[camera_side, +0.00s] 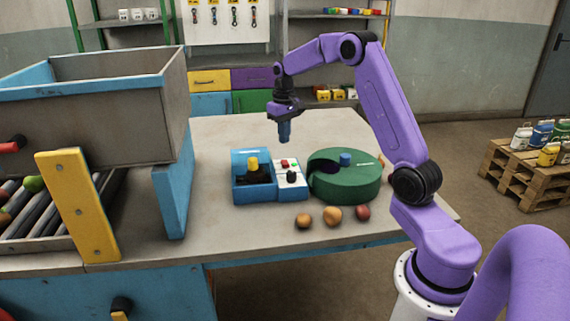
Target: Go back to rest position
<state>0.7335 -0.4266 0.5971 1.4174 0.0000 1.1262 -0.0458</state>
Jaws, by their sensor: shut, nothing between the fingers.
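My gripper (284,131) hangs at the end of my purple arm, pointing down above the table. It is shut and holds nothing. It is above and behind the blue box (240,190) with the white control panel (291,180), clear of both. A yellow piece (252,164) stands up in the blue box. A round green housing (345,190) with a blue knob (345,158) on top stands to the right of the panel.
Several round brown and red objects, one of them an orange-brown ball (332,215), lie near the table's (225,240) front edge. A large grey bin with blue rims (90,120) stands at the left over a roller conveyor (25,215). The back of the table is clear.

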